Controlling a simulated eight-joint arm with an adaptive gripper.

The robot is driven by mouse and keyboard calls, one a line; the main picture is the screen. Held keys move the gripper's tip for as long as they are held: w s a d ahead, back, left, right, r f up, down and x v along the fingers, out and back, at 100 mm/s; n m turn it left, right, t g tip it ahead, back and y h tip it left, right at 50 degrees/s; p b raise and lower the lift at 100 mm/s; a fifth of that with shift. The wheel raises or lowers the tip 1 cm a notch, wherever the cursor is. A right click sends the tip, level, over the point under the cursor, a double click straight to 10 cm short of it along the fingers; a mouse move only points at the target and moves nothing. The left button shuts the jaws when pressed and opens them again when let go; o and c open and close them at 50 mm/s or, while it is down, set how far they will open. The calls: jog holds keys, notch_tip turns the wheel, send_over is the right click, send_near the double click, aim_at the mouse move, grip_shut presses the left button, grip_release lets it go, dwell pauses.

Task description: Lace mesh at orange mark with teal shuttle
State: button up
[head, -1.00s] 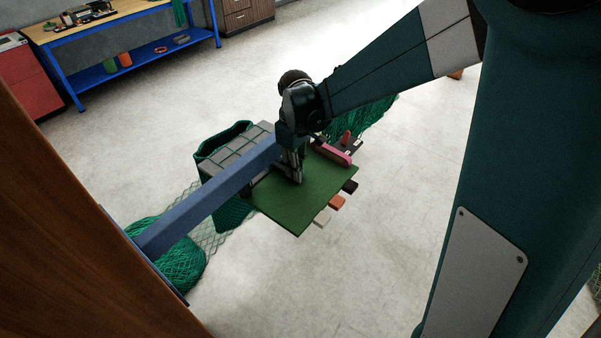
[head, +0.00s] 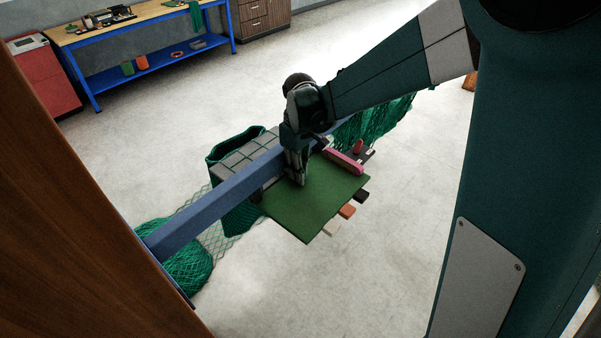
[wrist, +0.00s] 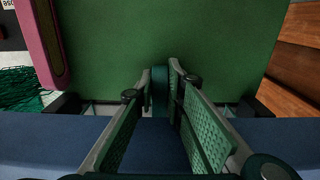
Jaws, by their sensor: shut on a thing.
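My gripper (head: 298,178) points down at the edge of the green board (head: 315,205), beside the blue beam (head: 215,208). In the wrist view its two textured fingers (wrist: 160,95) are closed around a narrow dark teal piece (wrist: 160,88), seemingly the teal shuttle, seen end-on against the board. In the head view the fingers hide it. Green mesh (head: 236,158) is stretched over a grey panel behind the beam. An orange block (head: 347,211) shows at the board's right edge; I cannot make out an orange mark on the mesh.
A pink bar (head: 344,161) lies along the board's back right side, with green netting (head: 378,122) behind it. More netting (head: 182,265) lies heaped at the beam's left end. A blue workbench (head: 150,62) stands far back. The floor in front is clear.

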jog(key=o, duration=0.9)
jog(key=shift+o, duration=0.2)
jog(key=shift+r, duration=0.15)
notch_tip(320, 180, up, 12)
dwell(0.6)
